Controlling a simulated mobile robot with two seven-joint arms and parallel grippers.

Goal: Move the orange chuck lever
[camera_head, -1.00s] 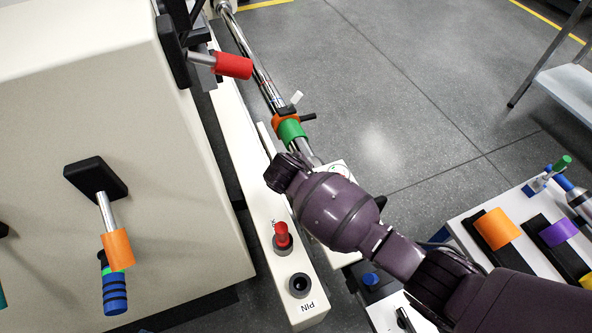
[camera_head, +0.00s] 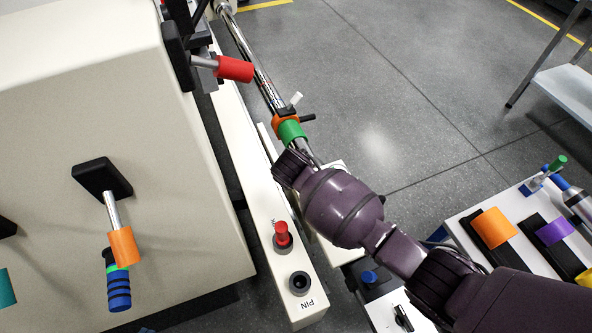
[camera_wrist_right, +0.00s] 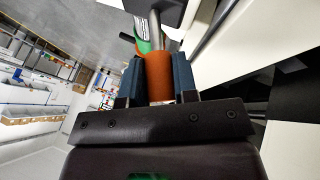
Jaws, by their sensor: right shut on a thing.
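In the right wrist view an orange lever grip (camera_wrist_right: 159,76) sits between the dark blue fingers of my right gripper (camera_wrist_right: 159,70), which is shut on it. A metal rod runs from the grip up to a dark block. In the head view my right arm hides this gripper and the held grip. Another orange-gripped lever (camera_head: 123,246) hangs from a black plate on the pale machine face at left, with no gripper on it. My left gripper is not in view.
A red-gripped lever (camera_head: 234,69) sticks out above. A chrome bar (camera_head: 256,66) with a green collar (camera_head: 291,131) runs beside the machine. A red knob (camera_head: 282,233) stands on the PIN panel (camera_head: 308,318). A tray of coloured cylinders (camera_head: 469,222) is at right. Open floor lies beyond.

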